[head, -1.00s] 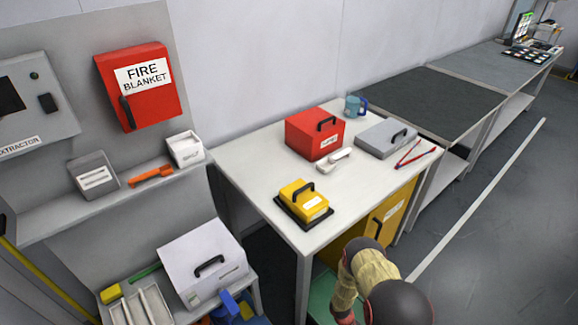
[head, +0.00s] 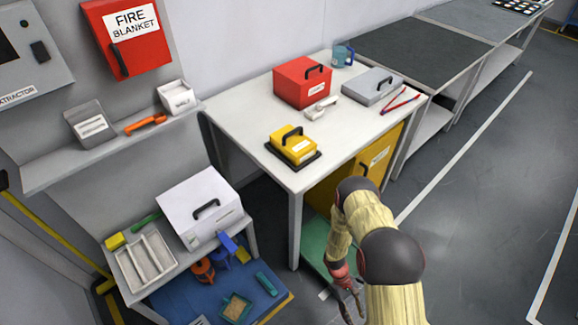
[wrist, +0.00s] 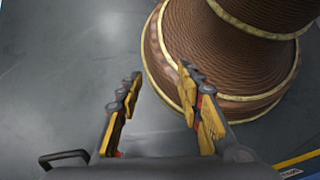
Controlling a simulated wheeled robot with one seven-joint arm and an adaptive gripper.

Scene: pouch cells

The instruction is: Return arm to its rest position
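My gripper (wrist: 158,88) shows in the wrist view with its two yellow and dark fingers spread apart and nothing between them. In the head view my gripper (head: 350,300) hangs low at the bottom, in front of the white table and apart from it. My arm is folded and covered in a tan sleeve with dark joints. In the wrist view a ribbed brown sleeved part of my own body lies close beside the right finger.
A white table (head: 345,130) holds a yellow case (head: 292,148), a red box (head: 303,85) and a grey case (head: 372,87). A yellow cabinet (head: 378,160) stands below. A blue mat (head: 210,295) with tools lies at lower left. Grey floor (head: 480,200) at right is clear.

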